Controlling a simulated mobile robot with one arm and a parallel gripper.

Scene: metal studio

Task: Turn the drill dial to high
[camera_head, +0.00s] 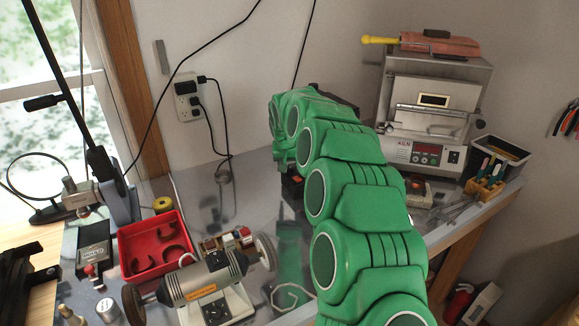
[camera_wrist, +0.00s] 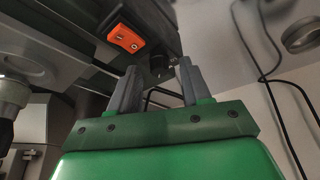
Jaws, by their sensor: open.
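In the wrist view, the underside of a dark grey machine, which looks like the drill, fills the upper left. An orange switch plate (camera_wrist: 126,38) is set in it. A small dark round part, possibly the dial (camera_wrist: 159,66), shows beyond and between my fingertips; its setting cannot be read. My gripper (camera_wrist: 157,77) is open, with one grey finger on each side of that part. I cannot tell whether either finger touches it. In the head view, my green arm hides the gripper and most of the drill (camera_head: 345,104); only dark parts show behind the arm.
A bench grinder (camera_head: 205,280) and a red tray (camera_head: 153,246) stand left on the metal bench. A small furnace (camera_head: 432,100) and a tool holder (camera_head: 487,185) stand right. Black cables (camera_wrist: 275,75) hang along the wall, right of my gripper.

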